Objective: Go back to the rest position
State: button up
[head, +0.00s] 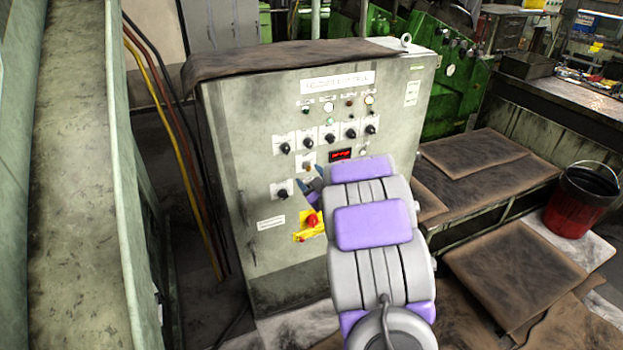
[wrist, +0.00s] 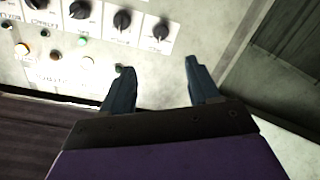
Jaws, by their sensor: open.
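My arm reaches forward to the front of a grey control cabinet (head: 235,150). My gripper (head: 312,183) is partly hidden behind my own arm in the head view, near the lower knobs and left of the red display (head: 340,155). In the wrist view my gripper (wrist: 156,72) is open, with two dark fingers apart and nothing between them. The cabinet panel (wrist: 190,50) lies beyond the fingertips, with black knobs (wrist: 122,20) and small lights above and left of them. I cannot tell whether a fingertip touches the panel.
A red emergency stop on a yellow plate (head: 310,224) sits low on the cabinet. A pale green machine wall (head: 125,180) stands at left, with hanging cables (head: 165,100) beside it. Brown-covered steps (head: 490,165) and a red bucket (head: 580,200) are at right.

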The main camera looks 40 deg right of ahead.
jog(key=shift+r, duration=0.1)
jog(key=s+a+m+g+y, duration=0.1)
jog(key=s+a+g, duration=0.5)
jog(key=s+a, duration=0.4)
jog(key=s+a+r+m+g+y, duration=0.1)
jog(key=s+a+g, duration=0.5)
jog(key=s+a, duration=0.5)
jog(key=s+a+r+m+g+y, duration=0.1)
jog(key=s+a+g, duration=0.6)
jog(key=s, duration=1.5)
jog(key=a, duration=0.3)
jog(key=shift+a, duration=0.15)
jog(key=shift+r+m, duration=0.1)
jog(key=shift+m, duration=0.2)
